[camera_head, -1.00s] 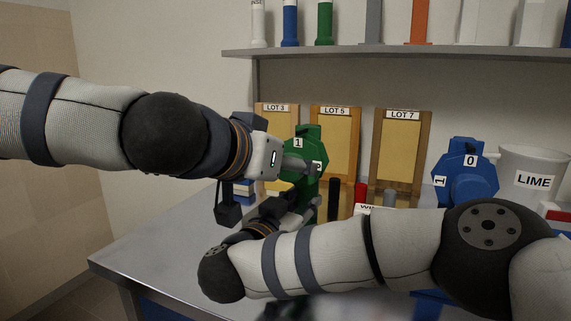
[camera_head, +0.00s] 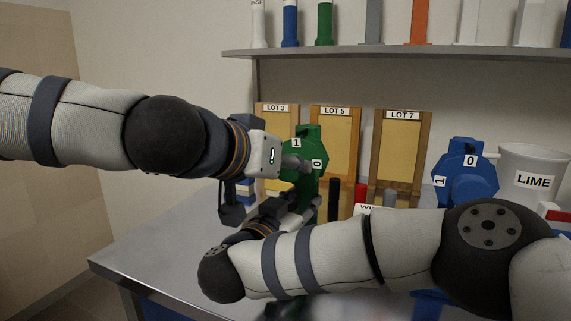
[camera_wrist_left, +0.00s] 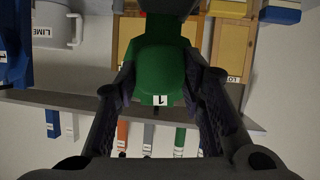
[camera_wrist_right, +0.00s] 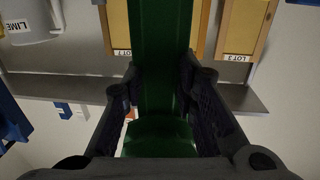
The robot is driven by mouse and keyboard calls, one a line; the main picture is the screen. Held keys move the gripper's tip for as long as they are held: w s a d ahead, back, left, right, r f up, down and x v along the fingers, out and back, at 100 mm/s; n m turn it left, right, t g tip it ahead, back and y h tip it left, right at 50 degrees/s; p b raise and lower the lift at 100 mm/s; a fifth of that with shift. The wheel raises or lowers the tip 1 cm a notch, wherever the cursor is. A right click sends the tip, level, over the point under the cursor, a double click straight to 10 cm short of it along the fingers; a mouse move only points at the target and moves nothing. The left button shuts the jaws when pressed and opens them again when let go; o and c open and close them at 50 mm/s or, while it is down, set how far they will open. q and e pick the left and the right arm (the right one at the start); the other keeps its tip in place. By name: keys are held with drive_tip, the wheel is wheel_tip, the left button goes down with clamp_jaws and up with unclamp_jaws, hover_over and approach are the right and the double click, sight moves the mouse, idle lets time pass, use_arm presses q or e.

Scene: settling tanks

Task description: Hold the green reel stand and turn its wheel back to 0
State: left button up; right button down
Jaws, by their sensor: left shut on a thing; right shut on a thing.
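The green reel stand (camera_head: 308,192) stands on the bench with a green wheel (camera_head: 311,136) at its top. A "1" label shows at the wheel's upper left and a "0" label at its right. My left gripper (camera_head: 298,163) is shut on the wheel from the front left; the left wrist view shows green between its fingers (camera_wrist_left: 163,85) and a "1" label. My right gripper (camera_head: 305,206) is shut on the stand's post below the wheel; the post also fills the right wrist view (camera_wrist_right: 162,60). My left gripper hides part of the wheel's face.
A blue reel stand (camera_head: 465,180) with "0" and "1" labels stands at the right, beside a white LIME bucket (camera_head: 530,163). LOT boards (camera_head: 402,155) lean at the back under a shelf (camera_head: 400,51). Black, red and grey upright pieces stand close to the right of the green stand.

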use_arm(q)
drive_tip(key=n+h, duration=0.1)
drive_tip(key=n, duration=0.1)
drive_tip(key=n+h, duration=0.2)
drive_tip(key=n, duration=0.1)
drive_tip(key=n+h, duration=0.1)
drive_tip(key=n, duration=0.1)
drive_tip(key=shift+w+a+f+g+h, duration=0.15)
drive_tip(key=shift+a+f+g+h, duration=0.15)
drive_tip(key=shift+a+g, duration=0.1)
drive_tip(key=shift+n, duration=0.4)
idle(0.3)
drive_tip(key=o, duration=1.2)
drive_tip(key=shift+c, duration=0.2)
drive_tip(key=v, duration=0.8)
